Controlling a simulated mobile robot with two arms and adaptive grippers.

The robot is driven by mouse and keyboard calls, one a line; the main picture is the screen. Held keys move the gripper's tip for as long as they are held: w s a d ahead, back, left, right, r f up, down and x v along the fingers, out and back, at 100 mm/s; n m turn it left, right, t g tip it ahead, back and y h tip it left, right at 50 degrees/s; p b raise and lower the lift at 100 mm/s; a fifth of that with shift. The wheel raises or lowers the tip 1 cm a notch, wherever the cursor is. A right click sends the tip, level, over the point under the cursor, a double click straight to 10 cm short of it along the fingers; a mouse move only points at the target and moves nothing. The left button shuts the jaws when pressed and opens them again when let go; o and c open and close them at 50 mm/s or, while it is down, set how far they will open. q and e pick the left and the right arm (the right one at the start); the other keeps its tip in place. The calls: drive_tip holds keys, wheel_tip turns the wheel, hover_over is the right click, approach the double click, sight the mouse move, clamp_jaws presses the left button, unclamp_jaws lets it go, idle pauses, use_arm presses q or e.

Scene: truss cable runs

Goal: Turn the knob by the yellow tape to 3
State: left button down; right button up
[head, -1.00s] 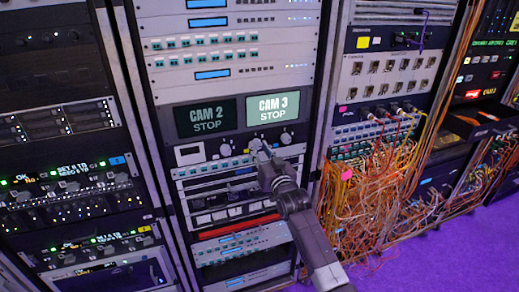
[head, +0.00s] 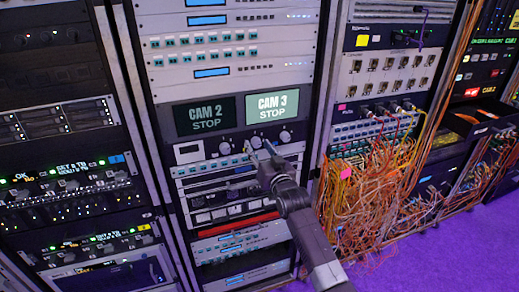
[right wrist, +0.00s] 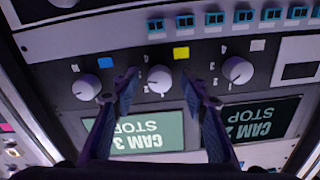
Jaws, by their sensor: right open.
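Three round white knobs sit in a row on a grey panel under the CAM 2 and CAM 3 screens. The right wrist view shows the row upside down. A yellow tape piece (right wrist: 181,53) is beside the middle knob (right wrist: 159,80), which also shows in the head view (head: 256,142). My right gripper (right wrist: 158,88) is open, with one finger on each side of the middle knob; I cannot tell whether they touch it. It also shows in the head view (head: 259,149). The knob's numerals are too small to read. My left gripper is not in view.
The outer knobs (right wrist: 86,87) and (right wrist: 238,70) stand close on either side of the fingers. The CAM 3 screen (head: 272,107) is lit and reads STOP. Orange cables (head: 365,190) hang from the rack at the right.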

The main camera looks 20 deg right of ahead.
drive_tip(key=s, duration=1.2)
drive_tip(key=shift+d, duration=0.25)
